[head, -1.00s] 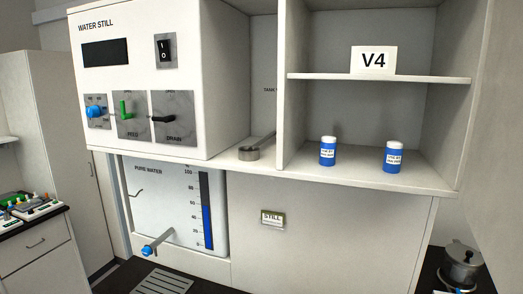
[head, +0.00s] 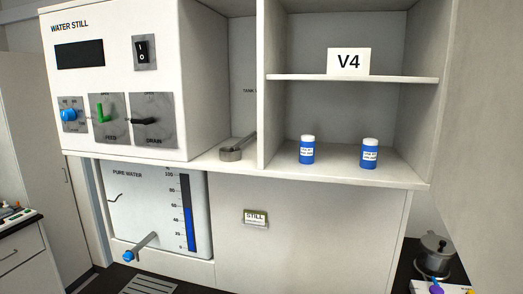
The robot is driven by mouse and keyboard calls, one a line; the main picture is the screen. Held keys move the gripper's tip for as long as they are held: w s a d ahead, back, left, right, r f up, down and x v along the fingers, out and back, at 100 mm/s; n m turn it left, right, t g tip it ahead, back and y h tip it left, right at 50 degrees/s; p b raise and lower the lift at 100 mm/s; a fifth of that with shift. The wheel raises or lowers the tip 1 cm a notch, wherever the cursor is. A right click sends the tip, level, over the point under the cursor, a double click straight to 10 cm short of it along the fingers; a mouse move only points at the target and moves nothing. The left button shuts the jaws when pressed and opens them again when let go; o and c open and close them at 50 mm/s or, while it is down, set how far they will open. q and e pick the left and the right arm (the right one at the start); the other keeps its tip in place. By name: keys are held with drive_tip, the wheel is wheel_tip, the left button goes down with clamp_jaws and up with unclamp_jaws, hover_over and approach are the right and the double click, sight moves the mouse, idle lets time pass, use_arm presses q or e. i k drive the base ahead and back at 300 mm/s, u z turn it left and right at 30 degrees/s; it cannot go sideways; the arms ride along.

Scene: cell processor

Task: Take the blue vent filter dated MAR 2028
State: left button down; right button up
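Two blue cylinders with white caps and white labels stand upright on the lower shelf (head: 338,169) of the open cabinet. The left blue vent filter (head: 307,150) is nearer the divider. The right blue vent filter (head: 370,153) stands a short gap away from it. Both labels carry small print that is too small to read, so I cannot tell which is dated MAR 2028. Neither of my grippers shows in the head view.
A white V4 sign (head: 349,62) stands on the upper shelf. The water still (head: 120,80) is at left, with a grey metal part (head: 232,154) between it and the divider. A blue-handled tap (head: 139,246) juts out below. A metal pot (head: 435,255) is at lower right.

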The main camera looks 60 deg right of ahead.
sight(307, 142)
drive_tip(key=u, duration=0.05)
drive_tip(key=i, duration=1.95)
drive_tip(key=z, duration=2.45)
